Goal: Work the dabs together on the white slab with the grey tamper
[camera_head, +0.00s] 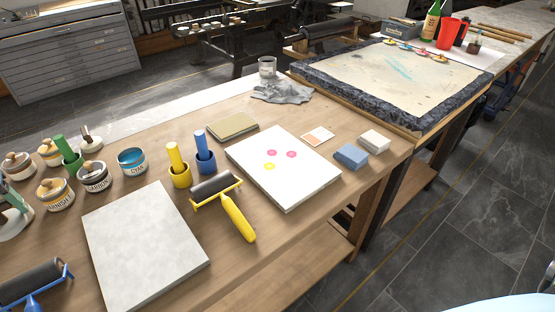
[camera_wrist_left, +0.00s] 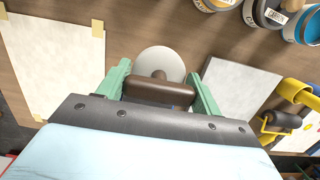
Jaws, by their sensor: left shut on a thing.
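The white slab (camera_head: 300,190) lies right of centre on the bench, with two pink dabs (camera_head: 291,154) (camera_head: 270,153) and a yellow dab (camera_head: 268,167), apart from each other. My left gripper (camera_head: 14,200) is at the left edge of the head view, far from the white slab. In the left wrist view its green fingers (camera_wrist_left: 160,96) are shut on the brown handle of the tamper (camera_wrist_left: 160,92). The tamper's pale round base (camera_wrist_left: 158,63) shows beyond the handle; whether it touches the bench I cannot tell. My right gripper is not in view.
A grey slab (camera_head: 148,250) lies between my left gripper and the white slab. A yellow roller (camera_head: 236,216) lies beside the white slab. Several ink tins (camera_head: 132,161) stand behind. A blue block (camera_head: 351,156) and white block (camera_head: 375,140) sit to the right.

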